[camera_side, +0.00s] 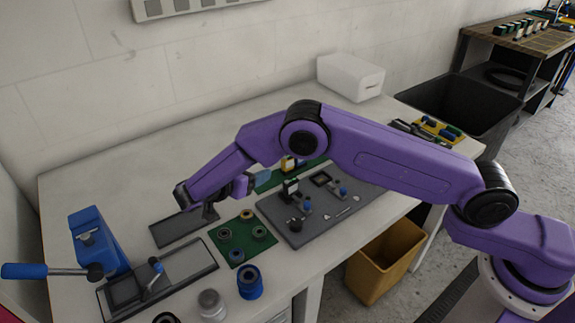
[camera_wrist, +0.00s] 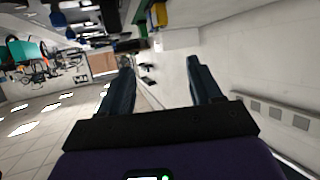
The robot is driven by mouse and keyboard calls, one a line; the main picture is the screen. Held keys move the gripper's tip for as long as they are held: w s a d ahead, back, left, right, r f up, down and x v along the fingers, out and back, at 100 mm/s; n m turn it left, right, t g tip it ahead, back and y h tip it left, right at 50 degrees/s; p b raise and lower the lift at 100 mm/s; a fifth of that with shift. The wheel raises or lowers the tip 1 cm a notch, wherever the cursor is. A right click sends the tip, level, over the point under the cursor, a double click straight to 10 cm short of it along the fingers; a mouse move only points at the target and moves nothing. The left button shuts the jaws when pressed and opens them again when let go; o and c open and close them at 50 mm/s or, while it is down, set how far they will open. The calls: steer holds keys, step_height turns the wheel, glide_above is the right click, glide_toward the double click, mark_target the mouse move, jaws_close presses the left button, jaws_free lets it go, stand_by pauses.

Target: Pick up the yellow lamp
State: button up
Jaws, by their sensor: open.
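A small yellow object (camera_side: 288,163), which may be the yellow lamp, stands at a green mat (camera_side: 312,167) behind my forearm in the side view. My arm hides part of it, and its shape is too small to make out. A yellow shape (camera_wrist: 158,14) also shows at the top of the wrist view, but I cannot tell if it is the same object. My gripper (camera_side: 195,203) is left of the yellow object in the side view, above the left part of the table. In the wrist view, my gripper (camera_wrist: 159,75) has its fingers wide apart with nothing between them.
A grey mat with small parts (camera_side: 300,232), a green mat with rings (camera_side: 248,255), dark trays (camera_side: 180,232) and a blue clamp-like tool (camera_side: 95,240) crowd the front. A white box (camera_side: 350,77) stands at the back. The table behind my arm is mostly clear.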

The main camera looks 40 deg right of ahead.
steer(key=x, duration=1.2)
steer(key=shift+f, duration=0.1)
glide_above(284, 173)
steer(key=shift+f, duration=1.3)
steer(key=shift+a, duration=0.1)
jaws_close()
